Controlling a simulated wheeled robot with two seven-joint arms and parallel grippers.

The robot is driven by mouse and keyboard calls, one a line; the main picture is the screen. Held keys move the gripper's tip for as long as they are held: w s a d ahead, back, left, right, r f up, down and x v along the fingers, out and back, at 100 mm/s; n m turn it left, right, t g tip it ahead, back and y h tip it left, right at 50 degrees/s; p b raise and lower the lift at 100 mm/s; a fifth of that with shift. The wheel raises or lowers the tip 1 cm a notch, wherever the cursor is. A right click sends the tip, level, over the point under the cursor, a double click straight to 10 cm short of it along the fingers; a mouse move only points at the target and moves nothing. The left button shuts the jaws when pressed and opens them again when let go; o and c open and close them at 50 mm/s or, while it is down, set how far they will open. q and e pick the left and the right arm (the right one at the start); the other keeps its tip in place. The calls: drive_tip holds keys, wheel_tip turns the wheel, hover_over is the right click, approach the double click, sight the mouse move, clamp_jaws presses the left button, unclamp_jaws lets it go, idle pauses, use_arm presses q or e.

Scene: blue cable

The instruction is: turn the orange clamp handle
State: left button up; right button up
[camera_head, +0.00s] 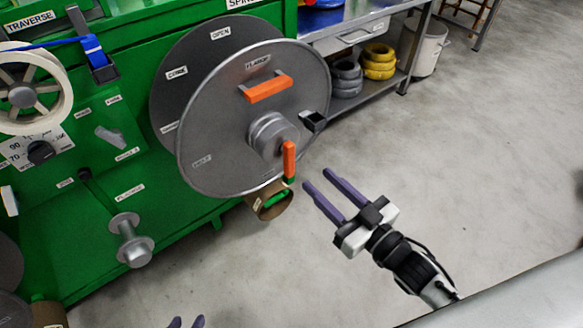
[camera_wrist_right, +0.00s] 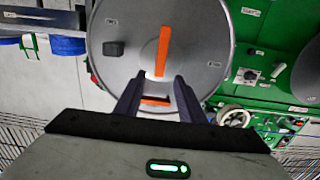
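The orange clamp handle (camera_head: 289,160) is a short upright lever on the grey hub at the middle of the big grey disc (camera_head: 225,125). In the right wrist view the handle (camera_wrist_right: 162,50) stands beyond my fingertips. A second orange bar (camera_head: 268,88) sits higher on the disc by a "FLANGE" label. My right gripper (camera_head: 318,180) is open and empty, apart from the handle, to its lower right in the head view. My left gripper (camera_head: 187,322) shows only two purple fingertips at the bottom edge; they are apart, and nothing shows between them.
A black block (camera_head: 313,121) sticks out by the disc's right side. A brown ring (camera_head: 268,200) with green inside is below the hub. The green machine (camera_head: 110,190) carries knobs, a white spool and a grey roller. A bench with coils stands behind; the floor at right is clear.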

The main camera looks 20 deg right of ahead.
sight(292, 154)
drive_tip(key=x, duration=0.6)
drive_tip(key=b+x, duration=0.1)
drive_tip(key=x, duration=0.3)
drive_tip(key=shift+w+a+r, duration=0.1)
drive_tip(key=shift+r, duration=0.15)
clamp_jaws()
